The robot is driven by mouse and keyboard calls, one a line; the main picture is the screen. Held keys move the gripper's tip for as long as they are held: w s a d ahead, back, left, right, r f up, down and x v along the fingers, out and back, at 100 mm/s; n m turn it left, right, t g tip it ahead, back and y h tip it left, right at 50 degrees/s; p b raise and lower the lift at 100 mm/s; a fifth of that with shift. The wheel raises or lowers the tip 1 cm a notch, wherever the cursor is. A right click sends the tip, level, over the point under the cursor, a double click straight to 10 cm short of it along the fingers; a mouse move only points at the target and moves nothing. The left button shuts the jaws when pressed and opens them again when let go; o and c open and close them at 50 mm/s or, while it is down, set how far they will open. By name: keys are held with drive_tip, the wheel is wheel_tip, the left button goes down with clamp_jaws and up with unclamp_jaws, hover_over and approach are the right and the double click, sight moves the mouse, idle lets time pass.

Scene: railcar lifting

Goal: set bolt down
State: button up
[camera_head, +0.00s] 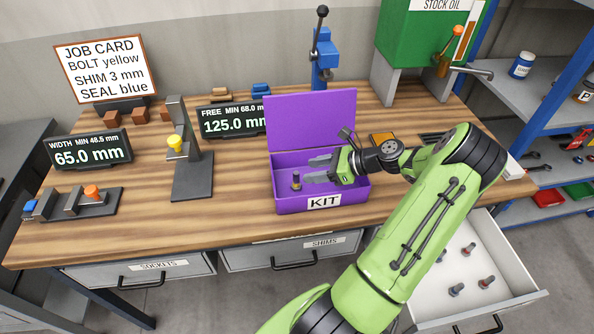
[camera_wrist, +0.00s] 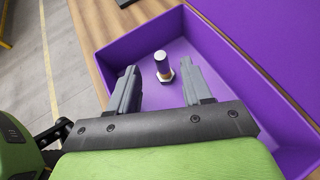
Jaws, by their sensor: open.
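A dark bolt (camera_head: 296,181) with a pale yellowish band stands upright on the floor of the purple kit box (camera_head: 291,204). In the wrist view the bolt (camera_wrist: 161,62) shows its grey shank upward and its wider head at the bottom. My gripper (camera_head: 312,168) is open inside the box. In the wrist view its two fingers (camera_wrist: 160,78) are spread with a gap on either side of the bolt, and neither appears to touch it. The kit box (camera_wrist: 225,50) has its lid raised at the back.
A job card (camera_head: 105,68) reads bolt yellow, shim 3 mm, seal blue. A gauge stand (camera_head: 192,180) with a yellow piece is left of the box. An open drawer (camera_head: 470,262) with several bolts is at lower right.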

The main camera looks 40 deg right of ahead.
drive_tip(key=a+r+n+g+h, duration=0.3)
drive_tip(key=a+r+n+g, duration=0.55)
drive_tip(key=a+n, duration=0.65)
drive_tip(key=s+a+r+n+t+h, duration=0.3)
drive_tip(key=s+a+r+n, duration=0.7)
drive_tip(key=s+a+n, duration=0.3)
drive_tip(key=shift+s+a+n+t, duration=0.35)
drive_tip(key=shift+s+n, duration=0.25)
drive_tip(key=shift+n, duration=0.3)
drive_tip(key=shift+d+r, duration=0.1)
